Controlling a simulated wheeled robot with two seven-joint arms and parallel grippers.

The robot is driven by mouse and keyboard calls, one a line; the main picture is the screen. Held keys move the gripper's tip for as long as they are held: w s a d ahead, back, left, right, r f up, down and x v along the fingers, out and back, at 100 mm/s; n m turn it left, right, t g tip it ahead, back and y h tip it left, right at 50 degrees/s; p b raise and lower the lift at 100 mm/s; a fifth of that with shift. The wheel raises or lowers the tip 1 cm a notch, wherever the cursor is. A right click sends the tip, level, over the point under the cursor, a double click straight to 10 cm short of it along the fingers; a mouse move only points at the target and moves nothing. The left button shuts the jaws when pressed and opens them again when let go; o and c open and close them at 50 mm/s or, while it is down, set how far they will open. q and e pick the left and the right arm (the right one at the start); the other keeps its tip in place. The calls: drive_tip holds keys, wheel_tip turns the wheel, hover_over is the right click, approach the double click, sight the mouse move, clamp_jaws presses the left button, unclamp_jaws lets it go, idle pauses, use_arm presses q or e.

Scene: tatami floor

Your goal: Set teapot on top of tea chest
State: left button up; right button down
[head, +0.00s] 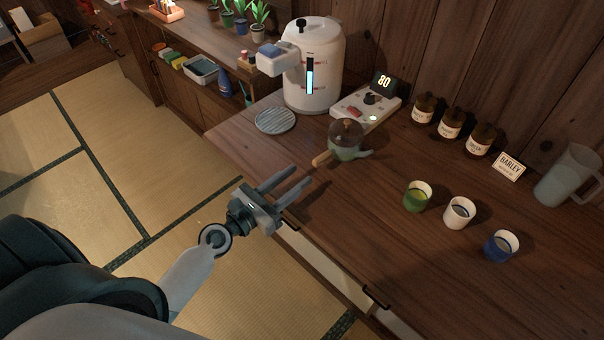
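The teapot (345,150) stands upright on the wooden counter (400,260), in front of the white water dispenser. It has a rounded dark lid, a pale green lower body, a wooden handle pointing toward my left gripper and a spout to the right. My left gripper (302,177) is open and empty at the counter's front edge, its two fingers apart and pointing toward the teapot, short of its handle. I cannot pick out a tea chest with certainty. My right gripper is not in view.
The dispenser (316,70), a round slatted mat (276,120) and a control panel reading 80 (366,106) surround the teapot. Green (416,197), white (459,212) and blue (501,246) cups stand to the right. Brown jars (451,124) and a pitcher (568,178) line the wall.

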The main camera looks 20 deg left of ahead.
use_arm(q)
drive_tip(key=shift+s+a, duration=0.1)
drive_tip(key=shift+s, duration=0.05)
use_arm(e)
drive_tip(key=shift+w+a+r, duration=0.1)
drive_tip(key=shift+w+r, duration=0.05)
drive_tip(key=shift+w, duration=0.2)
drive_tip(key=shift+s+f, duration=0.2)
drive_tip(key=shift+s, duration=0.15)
